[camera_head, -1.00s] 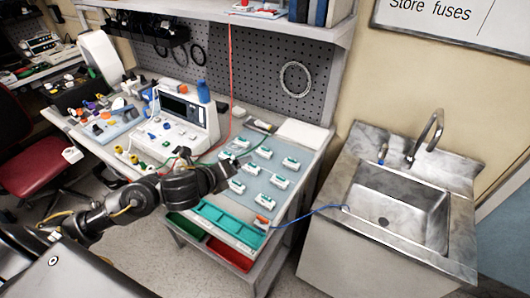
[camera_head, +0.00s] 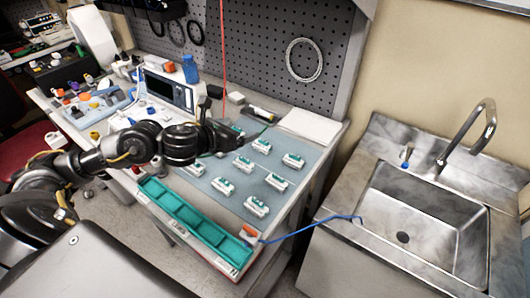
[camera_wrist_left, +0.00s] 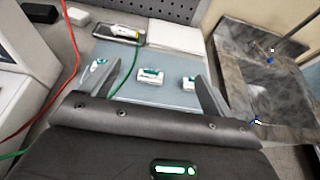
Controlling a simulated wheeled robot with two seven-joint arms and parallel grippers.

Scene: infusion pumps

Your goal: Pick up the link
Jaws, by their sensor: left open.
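Several small white-and-green pieces, which look like the links, lie in rows on a blue-grey mat (camera_head: 215,190). One piece (camera_head: 293,160) is at the mat's right side and another (camera_head: 256,206) near its front. My left gripper (camera_head: 226,132) is over the mat's back left part and hides some of it. In the left wrist view its two fingers are apart and empty. One piece (camera_wrist_left: 150,76) shows beyond and between the fingers, and another (camera_wrist_left: 188,83) is close to the right finger in the picture. Which piece is the link, I cannot tell. My right gripper is not in view.
A teal compartment tray (camera_head: 190,217) runs along the bench front. A white pump (camera_head: 165,95) with a screen stands left of the mat. A green cable (camera_wrist_left: 128,65) crosses the mat. A blue cable (camera_head: 312,223) runs toward the sink (camera_head: 420,225) on the right.

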